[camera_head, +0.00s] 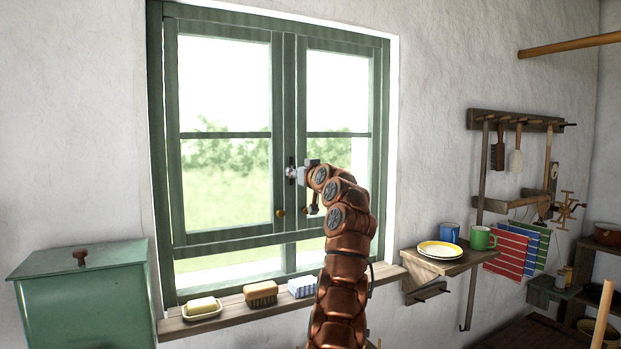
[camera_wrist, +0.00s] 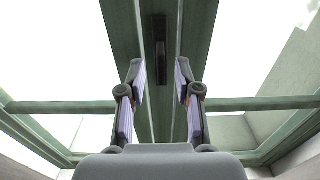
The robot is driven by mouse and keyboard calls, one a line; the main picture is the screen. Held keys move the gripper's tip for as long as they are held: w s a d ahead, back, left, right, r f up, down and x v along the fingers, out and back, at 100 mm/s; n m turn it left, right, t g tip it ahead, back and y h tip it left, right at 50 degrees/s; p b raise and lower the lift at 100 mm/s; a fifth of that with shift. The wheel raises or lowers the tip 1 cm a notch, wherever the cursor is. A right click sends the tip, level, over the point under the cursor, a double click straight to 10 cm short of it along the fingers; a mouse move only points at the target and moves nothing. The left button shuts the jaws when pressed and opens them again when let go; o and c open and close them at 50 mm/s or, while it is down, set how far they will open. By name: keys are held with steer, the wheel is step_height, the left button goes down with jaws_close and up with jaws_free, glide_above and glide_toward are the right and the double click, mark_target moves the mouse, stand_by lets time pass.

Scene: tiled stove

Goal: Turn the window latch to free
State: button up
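The window (camera_head: 225,130) is green-framed with two sashes, and both look closed. The dark window latch (camera_wrist: 160,45) is upright on the middle stile in the wrist view. In the head view a dark sliver of the latch (camera_head: 290,163) shows behind my gripper (camera_head: 298,173), which is at the middle stile at mid height. In the wrist view my gripper (camera_wrist: 160,68) is open, with one finger on each side of the latch's line. Gaps show between both fingers and the latch. How far the fingertips are from it in depth I cannot tell.
Two small brass knobs (camera_head: 280,213) sit below the gripper. The sill (camera_head: 235,314) holds a soap dish (camera_head: 202,309), a brush (camera_head: 261,293) and a blue-checked item (camera_head: 302,286). A green chest (camera_head: 85,290) stands left; a shelf with a plate (camera_head: 440,250) and mugs is right.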

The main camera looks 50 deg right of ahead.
steer(key=v, duration=1)
steer(key=shift+s+a+f, duration=0.15)
steer(key=shift+s+a, duration=0.05)
steer(key=shift+s, duration=0.05)
stand_by(0.3)
stand_by(0.7)
